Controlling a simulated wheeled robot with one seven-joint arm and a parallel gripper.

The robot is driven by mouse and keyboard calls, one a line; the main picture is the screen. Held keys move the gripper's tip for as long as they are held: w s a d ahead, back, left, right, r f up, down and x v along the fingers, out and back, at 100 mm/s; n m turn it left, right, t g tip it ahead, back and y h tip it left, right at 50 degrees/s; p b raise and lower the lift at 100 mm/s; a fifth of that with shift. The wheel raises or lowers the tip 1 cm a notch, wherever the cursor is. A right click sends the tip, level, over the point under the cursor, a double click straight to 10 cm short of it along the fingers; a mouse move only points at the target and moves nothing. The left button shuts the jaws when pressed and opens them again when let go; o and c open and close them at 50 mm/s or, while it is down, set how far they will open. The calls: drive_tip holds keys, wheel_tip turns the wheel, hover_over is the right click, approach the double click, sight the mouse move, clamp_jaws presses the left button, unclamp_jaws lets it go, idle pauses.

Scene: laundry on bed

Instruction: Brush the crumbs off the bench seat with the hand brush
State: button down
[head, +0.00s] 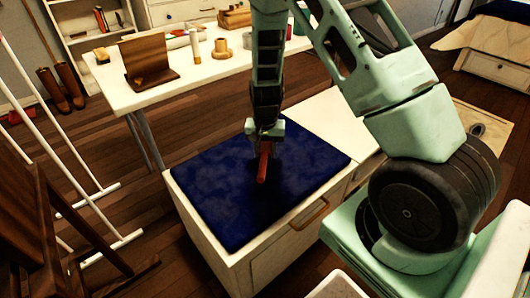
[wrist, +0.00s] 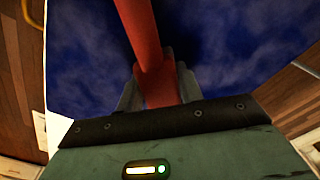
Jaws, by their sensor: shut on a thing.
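The bench seat is a dark blue mottled cushion (head: 225,190) on a white cabinet in the head view. It also fills most of the wrist view (wrist: 85,60). My gripper (head: 264,140) is over the middle of the seat, pointing down. It is shut on a red handle, which I take to be the hand brush (head: 263,168). In the wrist view the handle (wrist: 148,45) passes between the fingers (wrist: 157,88) and runs out of the top edge. No bristles show, and I cannot tell whether the brush touches the cushion. I cannot make out crumbs on the cushion.
A white table (head: 170,85) with several items stands behind the bench. A white surface (head: 335,120) adjoins the seat at the right. White rack poles (head: 75,150) and a dark wooden chair (head: 40,220) stand at the left. Wooden floor shows between them.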

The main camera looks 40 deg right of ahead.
drive_tip(key=shift+r+p, duration=1.9)
drive_tip(key=shift+r, duration=0.55)
